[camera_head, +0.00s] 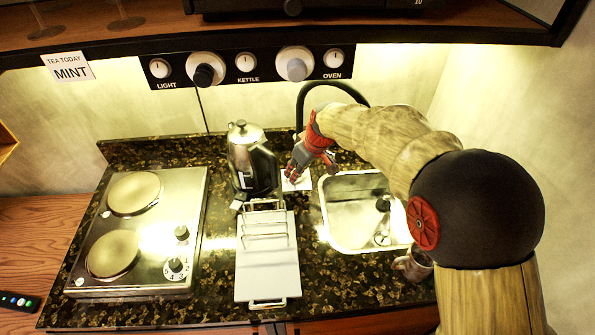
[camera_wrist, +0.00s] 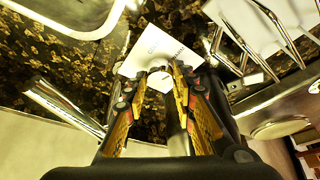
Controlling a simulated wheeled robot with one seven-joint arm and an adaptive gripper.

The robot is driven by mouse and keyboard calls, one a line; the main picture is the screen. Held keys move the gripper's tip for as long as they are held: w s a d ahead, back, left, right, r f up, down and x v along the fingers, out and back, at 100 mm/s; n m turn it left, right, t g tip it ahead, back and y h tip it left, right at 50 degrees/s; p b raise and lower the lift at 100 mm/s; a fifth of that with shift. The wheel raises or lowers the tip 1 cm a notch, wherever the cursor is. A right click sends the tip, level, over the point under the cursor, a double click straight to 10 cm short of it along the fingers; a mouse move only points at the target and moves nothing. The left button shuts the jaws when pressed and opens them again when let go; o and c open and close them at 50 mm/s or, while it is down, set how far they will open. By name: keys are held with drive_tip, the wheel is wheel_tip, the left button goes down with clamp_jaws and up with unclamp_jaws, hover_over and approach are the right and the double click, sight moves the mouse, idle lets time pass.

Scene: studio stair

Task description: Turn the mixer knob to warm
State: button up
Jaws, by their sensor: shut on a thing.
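The mixer knob (camera_wrist: 160,80) shows in the wrist view as a pale, faceted shape between my fingertips. A white card (camera_wrist: 150,55) with printed lettering lies around it, too small and blurred to read surely. My gripper (camera_wrist: 158,82) is shut on the knob. In the head view my gripper (camera_head: 294,176) reaches down to the white card (camera_head: 303,184) on the dark counter, between the kettle and the sink. There the fingers hide the knob. I cannot tell which way the knob points.
A metal kettle (camera_head: 241,153) stands close left of my gripper. A wire rack (camera_head: 265,224) stands in front of it. The sink (camera_head: 345,238) is to the right, and a black arched spout (camera_head: 318,86) rises behind. A two-plate hob (camera_head: 155,222) is at left.

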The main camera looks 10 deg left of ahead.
drive_tip(key=shift+n, duration=0.5)
drive_tip(key=o, duration=1.2)
drive_tip(key=shift+c, duration=0.2)
drive_tip(key=shift+r, duration=0.1)
drive_tip(key=shift+d+r, duration=0.15)
drive_tip(key=shift+r, duration=0.2)
drive_tip(key=v, duration=0.4)
drive_tip(key=shift+s+d+r, duration=0.1)
drive_tip(key=shift+s+d, duration=0.05)
drive_tip(key=shift+d, duration=0.2)
drive_tip(key=s+d, duration=0.6)
drive_tip(key=d, duration=0.3)
drive_tip(key=shift+d, duration=0.3)
